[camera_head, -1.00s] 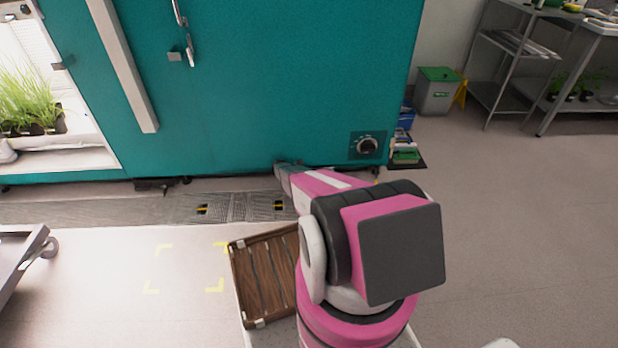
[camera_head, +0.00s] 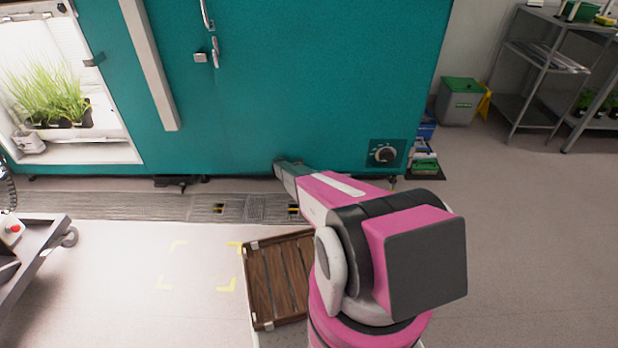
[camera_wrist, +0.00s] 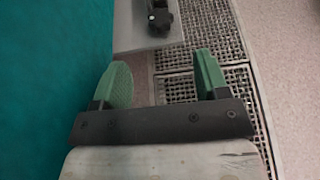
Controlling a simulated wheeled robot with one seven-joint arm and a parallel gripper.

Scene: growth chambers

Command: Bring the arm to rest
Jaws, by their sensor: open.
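My arm (camera_head: 385,245), pink, black and white, reaches forward from the bottom of the head view toward the teal chamber. My gripper (camera_wrist: 162,85) shows in the wrist view with its two green-padded fingers apart and nothing between them. Below the fingers are a metal floor grate and a grey surface. In the head view the gripper end (camera_head: 285,168) is near the chamber's lower edge, and its fingers are too small to make out there. I cannot tell the gap between gripper and chamber.
The teal chamber (camera_head: 300,80) fills the back, with a lit plant bay (camera_head: 60,100) at left. A wooden slatted tray (camera_head: 262,290) lies beside my arm. A grey cart (camera_head: 35,245) stands at left. A bin (camera_head: 460,102) and metal shelving (camera_head: 530,70) are at right. The right floor is clear.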

